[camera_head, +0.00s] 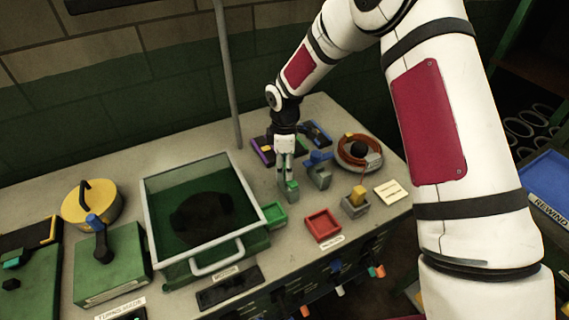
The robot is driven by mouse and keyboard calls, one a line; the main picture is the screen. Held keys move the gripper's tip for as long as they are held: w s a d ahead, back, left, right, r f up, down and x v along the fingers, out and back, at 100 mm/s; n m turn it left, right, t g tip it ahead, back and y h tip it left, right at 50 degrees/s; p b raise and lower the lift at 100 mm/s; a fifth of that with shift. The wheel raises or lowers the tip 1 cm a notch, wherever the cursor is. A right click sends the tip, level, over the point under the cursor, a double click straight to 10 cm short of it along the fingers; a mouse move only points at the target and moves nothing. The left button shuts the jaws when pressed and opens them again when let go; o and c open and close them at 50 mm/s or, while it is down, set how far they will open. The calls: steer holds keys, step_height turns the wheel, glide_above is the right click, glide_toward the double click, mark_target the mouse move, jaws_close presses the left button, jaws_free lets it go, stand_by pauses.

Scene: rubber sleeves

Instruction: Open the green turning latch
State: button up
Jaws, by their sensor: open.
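My gripper (286,172) points down over the middle of the bench, right of the glass-topped green box. It is open. A small green part (292,187) shows right at and below the fingertips, on or beside a grey block. It looks like the green latch, but the fingers and its small size hide its shape and angle. I cannot tell whether the fingers touch it or straddle it. Another green piece (302,148) lies behind the gripper, between a purple-edged piece (263,150) and a blue piece (317,133).
A grey block with a blue knob (319,160) stands close right of the gripper. A green tray (274,214), red tray (323,226) and grey holder with a yellow block (357,195) are nearer the front edge. A coiled ring (345,160) is at right. A grey pole (228,80) rises behind.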

steer(key=shift+c, duration=0.2)
steer(key=c, duration=1.1)
steer(key=shift+m, duration=0.3)
steer(key=m+b, duration=0.1)
steer(key=m, duration=0.3)
steer(key=m+b, duration=0.1)
steer(key=m, duration=0.3)
steer(key=shift+m, duration=0.4)
steer(key=m+b, duration=0.1)
steer(key=m, duration=0.3)
steer(key=shift+m, duration=2.2)
